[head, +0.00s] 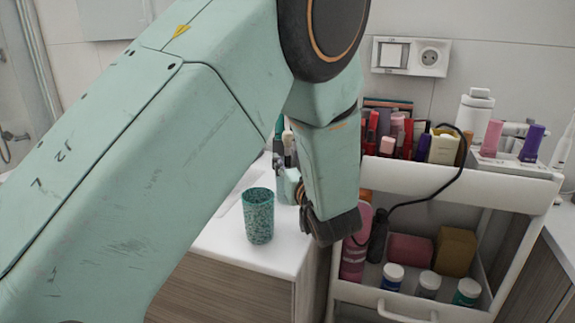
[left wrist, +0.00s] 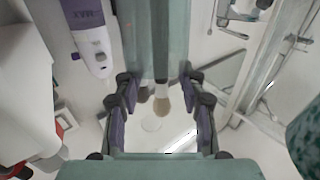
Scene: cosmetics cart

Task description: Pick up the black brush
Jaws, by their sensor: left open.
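The black brush (left wrist: 161,62) shows in the left wrist view with a dark handle and pale beige bristles, lying along the middle of the picture between the fingers of my left gripper (left wrist: 160,106). The fingers are apart, one on each side of the brush; I cannot tell whether either touches it. In the head view my left gripper (head: 284,165) is over the white counter, partly hidden by my own wrist. I cannot make out the brush there. My right gripper is not in view.
A speckled teal cup (head: 258,216) stands on the white counter (head: 222,238) close to my left gripper. A white cart (head: 405,178) with cosmetics and a black cable stands at the right. A purple and white device (left wrist: 90,35) is at upper left in the wrist view.

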